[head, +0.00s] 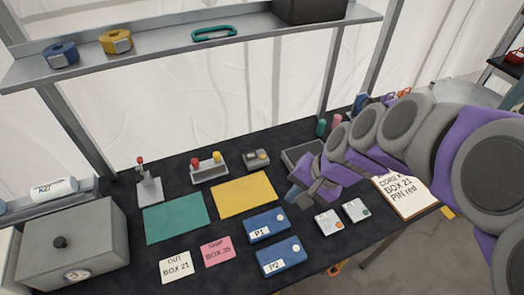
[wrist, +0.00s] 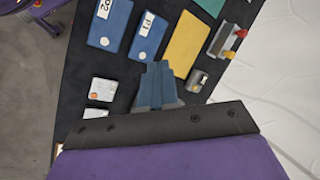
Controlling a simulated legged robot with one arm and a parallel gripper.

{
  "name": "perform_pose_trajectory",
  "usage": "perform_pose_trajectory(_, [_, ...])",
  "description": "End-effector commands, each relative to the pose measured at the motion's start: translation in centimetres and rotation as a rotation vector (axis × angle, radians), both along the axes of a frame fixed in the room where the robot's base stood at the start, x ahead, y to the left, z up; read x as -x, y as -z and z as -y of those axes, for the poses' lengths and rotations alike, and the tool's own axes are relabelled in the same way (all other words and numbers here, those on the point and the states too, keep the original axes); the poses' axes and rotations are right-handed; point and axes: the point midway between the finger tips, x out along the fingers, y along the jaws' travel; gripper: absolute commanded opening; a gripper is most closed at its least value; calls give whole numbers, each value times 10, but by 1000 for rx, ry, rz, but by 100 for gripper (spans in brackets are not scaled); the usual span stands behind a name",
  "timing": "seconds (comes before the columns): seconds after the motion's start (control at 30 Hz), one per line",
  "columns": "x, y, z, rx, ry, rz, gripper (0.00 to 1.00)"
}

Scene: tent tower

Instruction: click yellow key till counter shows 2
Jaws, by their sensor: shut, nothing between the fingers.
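A grey block with a red knob (head: 195,162) and a yellow knob (head: 216,155) stands at the back of the black table. The yellow knob also shows in the wrist view (wrist: 230,54). A small grey device (head: 257,155) with a dark face sits just right of it; it also shows in the wrist view (wrist: 200,78). It may be the counter, but no number is readable. My gripper (head: 297,196) is shut and empty above the table, to the right of the yellow mat and apart from the knobs and the device. Its closed fingers show in the wrist view (wrist: 158,70).
A yellow mat (head: 244,194), a green mat (head: 177,217), blue boxes P1 (head: 262,228) and P2 (head: 281,260) and two white boxes (head: 328,223) lie nearby. A grey tray (head: 298,154) is behind my gripper. A red-topped lever (head: 148,183) stands left. A shelf (head: 170,56) runs above the back.

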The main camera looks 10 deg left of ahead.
Motion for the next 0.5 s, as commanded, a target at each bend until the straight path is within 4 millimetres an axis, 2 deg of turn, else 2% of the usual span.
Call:
perform_pose_trajectory(0.03, [-21, -1, -18, -48, 43, -7, 0])
perform_pose_trajectory(0.23, [-101, 5, -89, -227, 284, -50, 0])
perform_pose_trajectory(0.4, [-169, 26, -133, -345, 528, -105, 0])
perform_pose_trajectory(0.5, [-207, 45, -148, -397, 686, -140, 0])
